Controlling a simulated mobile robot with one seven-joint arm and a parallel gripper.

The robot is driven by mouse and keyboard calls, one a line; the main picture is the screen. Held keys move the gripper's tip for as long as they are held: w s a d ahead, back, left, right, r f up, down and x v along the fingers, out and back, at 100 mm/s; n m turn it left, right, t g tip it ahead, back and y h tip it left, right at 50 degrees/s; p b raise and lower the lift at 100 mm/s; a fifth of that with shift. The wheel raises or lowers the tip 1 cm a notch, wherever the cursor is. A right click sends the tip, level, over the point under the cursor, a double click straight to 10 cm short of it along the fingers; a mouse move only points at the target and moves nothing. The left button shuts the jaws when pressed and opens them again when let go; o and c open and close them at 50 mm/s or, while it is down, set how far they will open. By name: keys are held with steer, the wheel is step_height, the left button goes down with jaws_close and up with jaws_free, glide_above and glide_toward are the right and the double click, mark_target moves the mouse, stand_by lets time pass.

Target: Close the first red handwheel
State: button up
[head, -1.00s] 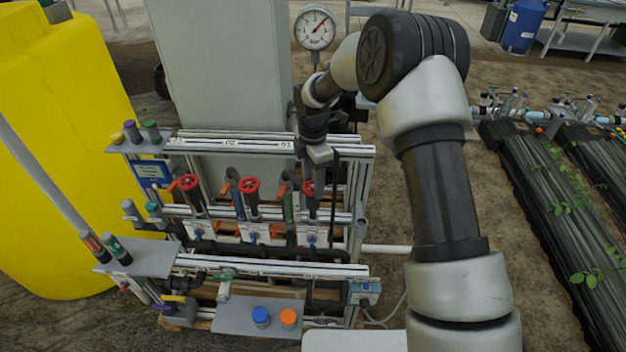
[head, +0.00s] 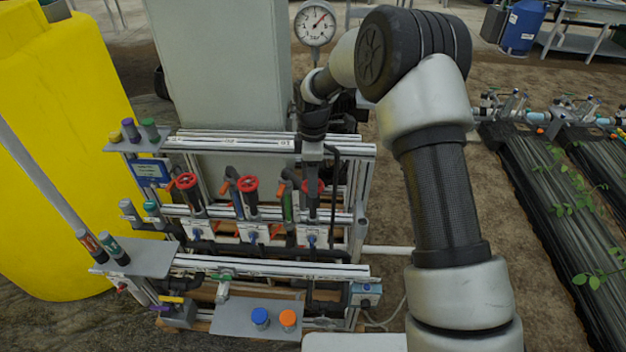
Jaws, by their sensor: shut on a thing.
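Three red handwheels stand in a row on the skid, under rail labels that read 03, 02 and 01 from left to right. The first red handwheel (head: 320,186) is the rightmost, below the 01 label. My gripper (head: 312,180) reaches down on it from above and is shut on it. The gripper hides much of this wheel, and its fingertips are hard to make out. The middle red handwheel (head: 247,184) and the left red handwheel (head: 186,181) are free.
Metal rails (head: 270,268) and pipes surround the wheels. A pressure gauge (head: 315,23) stands behind, near my forearm. A grey shelf (head: 228,318) holds a blue cap (head: 260,317) and an orange cap (head: 288,319). A yellow tank (head: 60,150) is at left.

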steer(key=shift+m, duration=0.4)
steer(key=o, duration=1)
steer(key=shift+o, duration=0.2)
steer(key=shift+r, duration=0.1)
step_height(320, 180, up, 17)
steer(key=shift+r, duration=0.15)
